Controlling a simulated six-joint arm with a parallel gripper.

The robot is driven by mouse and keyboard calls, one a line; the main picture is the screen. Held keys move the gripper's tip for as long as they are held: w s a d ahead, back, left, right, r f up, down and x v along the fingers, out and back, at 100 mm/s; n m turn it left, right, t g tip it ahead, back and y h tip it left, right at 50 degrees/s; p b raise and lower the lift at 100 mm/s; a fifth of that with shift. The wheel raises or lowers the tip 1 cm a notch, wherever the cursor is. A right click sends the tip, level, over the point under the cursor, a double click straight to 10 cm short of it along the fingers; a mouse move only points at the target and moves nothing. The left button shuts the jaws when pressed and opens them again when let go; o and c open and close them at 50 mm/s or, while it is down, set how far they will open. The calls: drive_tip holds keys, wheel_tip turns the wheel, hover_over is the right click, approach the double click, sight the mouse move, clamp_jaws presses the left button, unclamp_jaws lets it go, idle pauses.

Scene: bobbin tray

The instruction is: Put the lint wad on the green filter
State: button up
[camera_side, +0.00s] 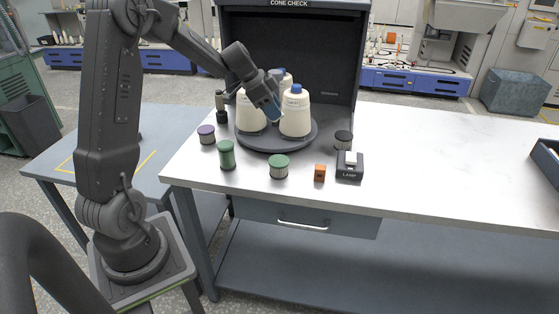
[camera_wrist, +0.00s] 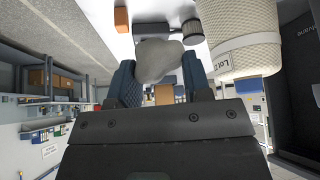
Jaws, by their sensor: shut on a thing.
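The lint wad is a pale grey lump (camera_wrist: 158,61) in the wrist view. My gripper (camera_wrist: 160,74) is shut on it, with one blue finger on each side. In the side view my gripper (camera_side: 273,110) is between the white thread cones, above the round dark turntable; I cannot make out the wad there. The green filter (camera_side: 279,167) is a short ribbed cylinder with a green top. It stands upright on the table in front of the turntable, lower and nearer the camera than my gripper. I cannot see it in the wrist view.
White cones (camera_side: 295,115) stand close around my gripper on the turntable (camera_side: 268,146). A purple-topped filter (camera_side: 206,134), green spool (camera_side: 227,155), orange block (camera_side: 320,173), lamp box (camera_side: 349,167) and black-topped filter (camera_side: 343,140) stand nearby. The table's right side is mostly clear.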

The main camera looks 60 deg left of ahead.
drive_tip(key=s+a, duration=0.2)
drive_tip(key=s, duration=0.8)
hover_over(284, 160)
drive_tip(key=s, duration=0.2)
drive_tip(key=f, duration=0.4)
drive_tip(key=a+f, duration=0.1)
drive_tip(key=f, duration=0.1)
drive_tip(key=shift+f, duration=0.1)
drive_tip(key=shift+d+f, duration=0.1)
drive_tip(key=shift+f, duration=1.95)
drive_tip(key=shift+f, duration=0.1)
drive_tip(key=o, duration=0.9)
